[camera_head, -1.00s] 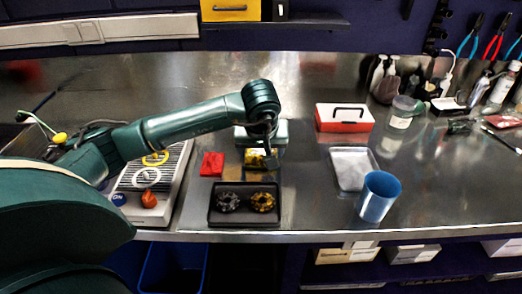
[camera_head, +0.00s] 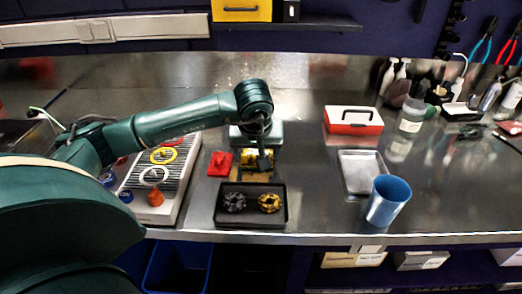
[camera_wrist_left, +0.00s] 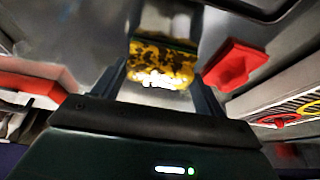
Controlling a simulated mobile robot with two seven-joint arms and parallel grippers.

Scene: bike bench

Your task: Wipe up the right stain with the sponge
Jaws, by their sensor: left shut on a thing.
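The sponge (camera_head: 257,157), yellow with dark blotches, is at the bench's middle, behind a dark tray. It also shows in the left wrist view (camera_wrist_left: 160,62) between the two fingers. My left gripper (camera_head: 266,160) is shut on it, pointing down, and hides part of it. I cannot tell whether the sponge touches the bench. A tan patch (camera_head: 257,177) shows on the bench just in front of the sponge; it may be a stain. No other stain is clear. My right gripper is not in view.
The dark tray (camera_head: 222,214) holds two round parts. A red block (camera_head: 220,163) lies left of the sponge, beside a grey ribbed panel (camera_head: 172,197). A red-and-white box (camera_head: 353,120), a metal tray (camera_head: 362,186) and a blue cup (camera_head: 387,201) stand to the right.

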